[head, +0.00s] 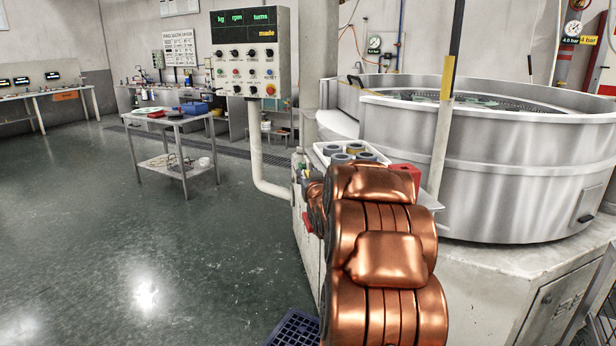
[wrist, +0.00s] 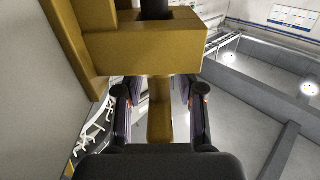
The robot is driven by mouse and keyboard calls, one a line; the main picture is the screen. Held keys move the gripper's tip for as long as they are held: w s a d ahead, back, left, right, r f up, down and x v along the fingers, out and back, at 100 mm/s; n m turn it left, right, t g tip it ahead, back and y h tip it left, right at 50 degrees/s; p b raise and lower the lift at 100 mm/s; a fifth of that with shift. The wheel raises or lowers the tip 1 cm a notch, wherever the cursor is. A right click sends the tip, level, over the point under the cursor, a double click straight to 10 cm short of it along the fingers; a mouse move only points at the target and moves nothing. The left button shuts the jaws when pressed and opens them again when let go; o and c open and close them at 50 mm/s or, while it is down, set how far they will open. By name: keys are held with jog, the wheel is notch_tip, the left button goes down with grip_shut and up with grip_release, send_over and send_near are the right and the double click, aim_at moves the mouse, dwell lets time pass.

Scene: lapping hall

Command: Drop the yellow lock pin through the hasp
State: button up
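In the wrist view my gripper (wrist: 160,100) has its two dark fingers apart. A yellow bar (wrist: 160,112) shows between them, with gaps on both sides, so I see no contact. Above it is a large yellow block (wrist: 145,48) with a dark rod at its top. A yellow upright (wrist: 68,50) runs along its left. I cannot tell which yellow part is the lock pin and which belongs to the hasp. In the head view my copper arm hides my gripper, and no pin or hasp is clearly visible.
A large round metal tub (head: 480,175) stands at the right, with a dark post with a yellow band (head: 447,78) in front. A white tray of grey rings (head: 322,150) is behind my arm. A control box (head: 250,50) and cart (head: 160,117) stand left. The left floor is clear.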

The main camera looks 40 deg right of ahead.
jog(key=shift+o, duration=0.4)
jog(key=shift+f, duration=0.2)
jog(key=shift+s, duration=0.15)
jog(key=shift+s+a, duration=0.25)
jog(key=v, duration=1.1)
jog(key=shift+r, duration=0.15)
